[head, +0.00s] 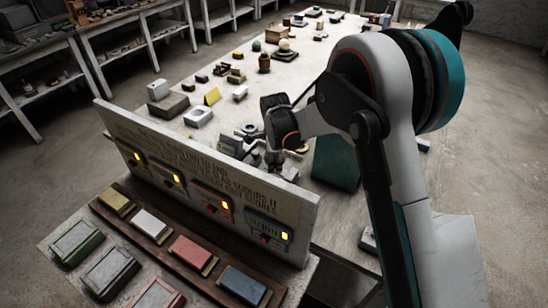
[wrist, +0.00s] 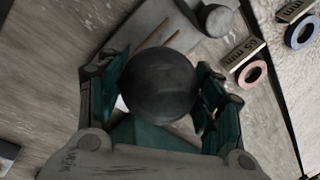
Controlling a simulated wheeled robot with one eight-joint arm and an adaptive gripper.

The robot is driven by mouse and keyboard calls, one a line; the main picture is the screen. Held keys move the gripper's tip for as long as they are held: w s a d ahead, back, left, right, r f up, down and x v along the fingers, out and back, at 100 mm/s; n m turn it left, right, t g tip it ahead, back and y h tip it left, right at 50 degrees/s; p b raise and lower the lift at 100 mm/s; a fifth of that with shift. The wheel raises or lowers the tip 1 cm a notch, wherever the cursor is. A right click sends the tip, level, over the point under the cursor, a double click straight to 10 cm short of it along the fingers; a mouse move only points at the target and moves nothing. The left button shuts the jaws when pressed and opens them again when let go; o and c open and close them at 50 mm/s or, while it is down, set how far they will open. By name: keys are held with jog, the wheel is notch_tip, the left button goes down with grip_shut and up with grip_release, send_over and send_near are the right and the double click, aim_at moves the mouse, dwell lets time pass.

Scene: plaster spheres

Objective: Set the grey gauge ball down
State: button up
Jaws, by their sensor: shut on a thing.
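The grey gauge ball (wrist: 158,84) is a dark, smooth sphere in the middle of the wrist view. My gripper (wrist: 160,92) has its green-lined fingers on both sides of the ball and is shut on it. In the head view my gripper (head: 262,153) is over the near part of the long table, partly behind the upright board. I cannot make out the ball there. How far the ball is above the surface is not clear.
A lettered upright board (head: 215,170) with lit yellow lamps stands close in front of my gripper. A pink ring (wrist: 252,72) and a dark blue ring (wrist: 301,31) lie to the right. A grey round piece (wrist: 216,20) is beyond the ball. Blocks crowd the long table (head: 300,75).

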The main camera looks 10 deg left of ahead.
jog(key=shift+f+b, duration=2.05)
jog(key=shift+f, duration=0.7)
dwell(0.5)
jog(key=o, duration=1.7)
jog(key=shift+c, duration=0.2)
jog(key=shift+r, duration=0.15)
jog(key=shift+r+p, duration=0.85)
jog(key=shift+r, duration=1)
